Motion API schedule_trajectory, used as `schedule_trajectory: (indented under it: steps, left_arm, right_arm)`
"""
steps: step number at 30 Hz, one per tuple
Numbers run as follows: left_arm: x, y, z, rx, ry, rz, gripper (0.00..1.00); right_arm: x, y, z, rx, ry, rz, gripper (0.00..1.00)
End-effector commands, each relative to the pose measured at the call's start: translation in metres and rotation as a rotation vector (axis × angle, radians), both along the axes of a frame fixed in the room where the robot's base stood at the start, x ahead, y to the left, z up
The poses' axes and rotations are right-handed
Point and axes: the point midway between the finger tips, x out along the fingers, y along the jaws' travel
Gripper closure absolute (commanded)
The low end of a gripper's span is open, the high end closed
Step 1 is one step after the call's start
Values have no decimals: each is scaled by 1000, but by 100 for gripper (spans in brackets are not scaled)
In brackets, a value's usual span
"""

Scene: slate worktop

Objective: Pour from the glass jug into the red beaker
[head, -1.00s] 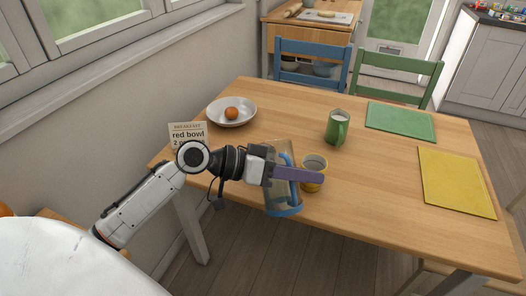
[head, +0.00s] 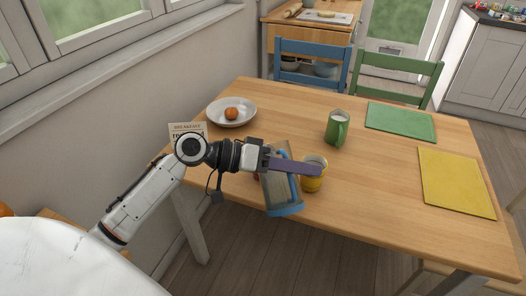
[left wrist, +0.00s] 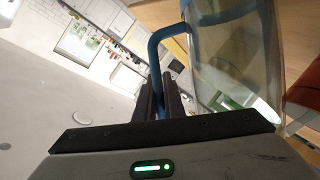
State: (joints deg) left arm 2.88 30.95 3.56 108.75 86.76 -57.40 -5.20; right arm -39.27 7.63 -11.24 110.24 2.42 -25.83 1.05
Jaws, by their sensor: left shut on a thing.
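The glass jug (head: 283,190), clear with blue trim and a blue handle, is held tilted over the near left edge of the table. My left gripper (head: 310,170) is shut on its handle; the blue handle (left wrist: 157,55) also shows between the fingers in the left wrist view. A small red patch (head: 256,177) shows beside the jug, and a red-orange thing (left wrist: 302,100) shows at the right of the left wrist view; it may be the red beaker, mostly hidden. I cannot tell whether liquid is flowing. My right gripper is out of view.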

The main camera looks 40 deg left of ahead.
Motion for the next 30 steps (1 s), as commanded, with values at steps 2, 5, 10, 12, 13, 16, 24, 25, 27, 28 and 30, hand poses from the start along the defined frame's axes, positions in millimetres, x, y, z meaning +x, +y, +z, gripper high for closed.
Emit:
schedule_trajectory:
  steps: [2, 5, 10, 12, 13, 16, 24, 25, 27, 28, 30]
  left_arm:
    - [1, 0, 5, -9, -5, 2, 100]
    - [1, 0, 5, -12, -4, 1, 100]
    - [2, 1, 5, -14, -2, 1, 100]
    - [2, 1, 6, -18, 0, 1, 100]
    - [2, 1, 6, -21, 2, 1, 100]
    - [2, 1, 7, -27, 7, 1, 100]
    - [3, 2, 10, -47, 21, 1, 100]
    - [3, 2, 10, -48, 23, 1, 100]
    - [3, 2, 10, -53, 26, 1, 100]
    - [3, 2, 10, -55, 28, 1, 100]
    - [3, 2, 11, -58, 30, 1, 100]
  right_arm:
    - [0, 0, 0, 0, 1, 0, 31]
    - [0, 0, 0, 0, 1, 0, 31]
    - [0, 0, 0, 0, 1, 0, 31]
    - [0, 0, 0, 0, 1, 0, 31]
    - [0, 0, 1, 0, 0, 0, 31]
    - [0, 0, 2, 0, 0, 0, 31]
    - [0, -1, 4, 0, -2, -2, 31]
    - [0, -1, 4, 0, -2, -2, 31]
    - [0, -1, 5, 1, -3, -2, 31]
    - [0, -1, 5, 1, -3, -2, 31]
    - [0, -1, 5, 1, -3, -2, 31]
